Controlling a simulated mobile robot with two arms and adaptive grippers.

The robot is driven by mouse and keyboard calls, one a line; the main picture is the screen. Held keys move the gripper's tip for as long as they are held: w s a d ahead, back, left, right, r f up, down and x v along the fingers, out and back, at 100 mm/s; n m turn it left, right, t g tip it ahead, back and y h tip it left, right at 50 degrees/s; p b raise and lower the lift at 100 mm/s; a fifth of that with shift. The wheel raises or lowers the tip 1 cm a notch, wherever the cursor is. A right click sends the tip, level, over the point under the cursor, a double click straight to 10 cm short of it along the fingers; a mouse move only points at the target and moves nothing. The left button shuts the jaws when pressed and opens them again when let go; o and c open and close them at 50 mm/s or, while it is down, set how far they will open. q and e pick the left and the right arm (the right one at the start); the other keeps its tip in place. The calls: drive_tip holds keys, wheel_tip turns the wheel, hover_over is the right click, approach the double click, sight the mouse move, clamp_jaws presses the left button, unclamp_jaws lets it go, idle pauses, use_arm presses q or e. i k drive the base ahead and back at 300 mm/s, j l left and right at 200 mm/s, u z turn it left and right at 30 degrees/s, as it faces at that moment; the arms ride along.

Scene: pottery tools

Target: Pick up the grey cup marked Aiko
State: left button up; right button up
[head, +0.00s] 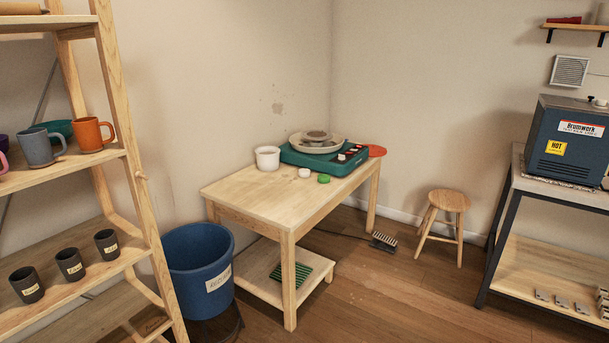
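Three dark grey handleless cups with small cream labels stand upright in a slanting row on the lower visible shelf (60,292) of the wooden rack at left. They are a left cup (24,280), a middle cup (68,260) and a right cup (106,239). The writing on their labels is too small to read surely, so I cannot tell which one says Aiko. A lighter blue-grey mug (38,150) with a handle stands on the shelf above, with no label visible. Neither of my grippers is in view.
An orange mug (92,135) stands beside the blue-grey mug. The rack's upright (130,150) borders the shelves. A blue bin (198,262) stands close to the rack, next to a wooden table (250,203) with a pottery wheel (322,155). Open floor (390,295) lies right of the table.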

sight(105, 240)
drive_tip(key=u, duration=1.25)
